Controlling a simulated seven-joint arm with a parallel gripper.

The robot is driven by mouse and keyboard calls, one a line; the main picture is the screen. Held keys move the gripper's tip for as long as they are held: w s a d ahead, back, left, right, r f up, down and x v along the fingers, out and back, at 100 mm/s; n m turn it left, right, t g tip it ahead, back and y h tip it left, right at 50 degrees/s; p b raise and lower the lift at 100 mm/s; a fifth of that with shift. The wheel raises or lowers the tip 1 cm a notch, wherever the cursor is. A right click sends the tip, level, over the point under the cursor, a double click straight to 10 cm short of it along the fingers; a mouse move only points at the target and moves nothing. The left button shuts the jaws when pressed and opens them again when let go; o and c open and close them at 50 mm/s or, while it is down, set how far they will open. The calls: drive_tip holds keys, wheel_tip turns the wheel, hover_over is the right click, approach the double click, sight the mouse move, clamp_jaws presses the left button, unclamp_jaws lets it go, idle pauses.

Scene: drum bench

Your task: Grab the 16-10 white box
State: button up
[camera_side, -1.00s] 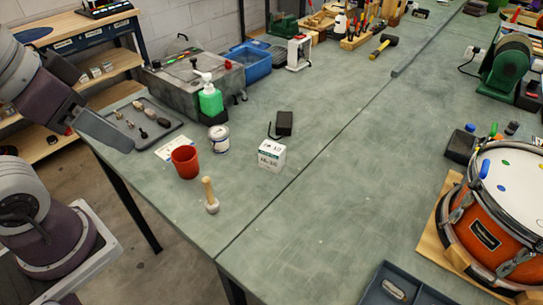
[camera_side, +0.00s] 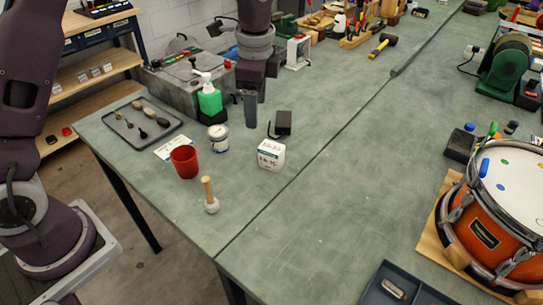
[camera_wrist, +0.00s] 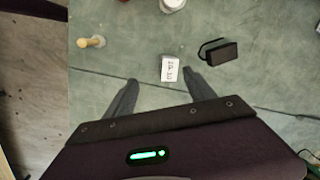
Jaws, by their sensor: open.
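The white box (camera_side: 271,155) stands on the green-grey bench, with dark print on its top and front. It also shows in the wrist view (camera_wrist: 171,69), ahead of my fingers and roughly between their lines. My gripper (camera_side: 250,110) points down above the bench, behind and left of the box in the side view, apart from it.
A black adapter with a cord (camera_side: 283,123) lies just behind the box.

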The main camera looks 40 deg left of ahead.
sight(270, 155)
drive_tip(key=w+f+m, duration=0.1)
drive_tip(key=f, duration=0.2)
drive_tip(key=w+f+m+g, duration=0.1)
drive_tip(key=w+f, duration=0.1)
drive_tip(key=f, duration=0.2)
drive_tip(key=w+d+f+m, duration=0.1)
drive_tip(key=f, duration=0.3)
drive_tip(key=shift+w+d+y, duration=0.1)
drive_tip(key=shift+w+y, duration=0.15)
drive_tip(key=shift+y, duration=0.05)
drive_tip(key=shift+m, duration=0.3)
drive_tip(key=f, duration=0.5)
drive_tip(key=a+f, duration=0.1)
drive_tip(key=f, duration=0.1)
drive_tip(key=shift+f, duration=0.2)
clamp_jaws()
drive_tip(key=shift+r, duration=0.1)
